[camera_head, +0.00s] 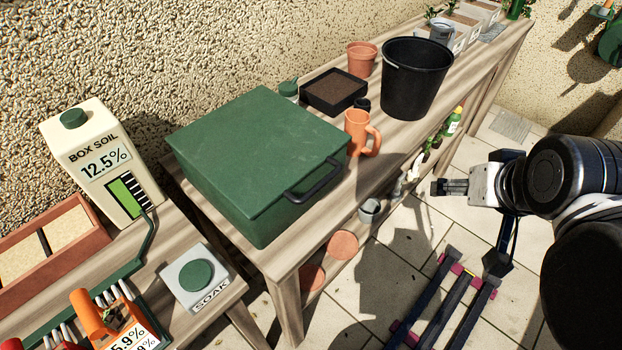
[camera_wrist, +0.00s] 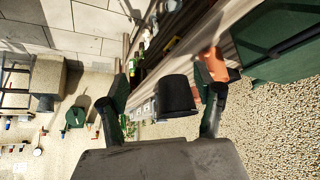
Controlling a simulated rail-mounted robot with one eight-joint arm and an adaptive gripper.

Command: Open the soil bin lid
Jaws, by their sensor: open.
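The green soil bin (camera_head: 255,160) stands on the wooden bench in the head view. Its flat lid is shut, and a dark bar handle (camera_head: 315,181) sticks out at its front right side. My gripper (camera_head: 437,187) is to the right of the bin, apart from it, beyond the bench's front edge. In the wrist view my gripper (camera_wrist: 165,108) shows two spread fingers with nothing held between them.
An orange mug (camera_head: 356,131) stands close to the bin's right side, near the handle. A black bucket (camera_head: 412,80), a soil tray (camera_head: 333,92) and a terracotta pot (camera_head: 361,59) stand farther back. A box marked BOX SOIL (camera_head: 100,160) is left.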

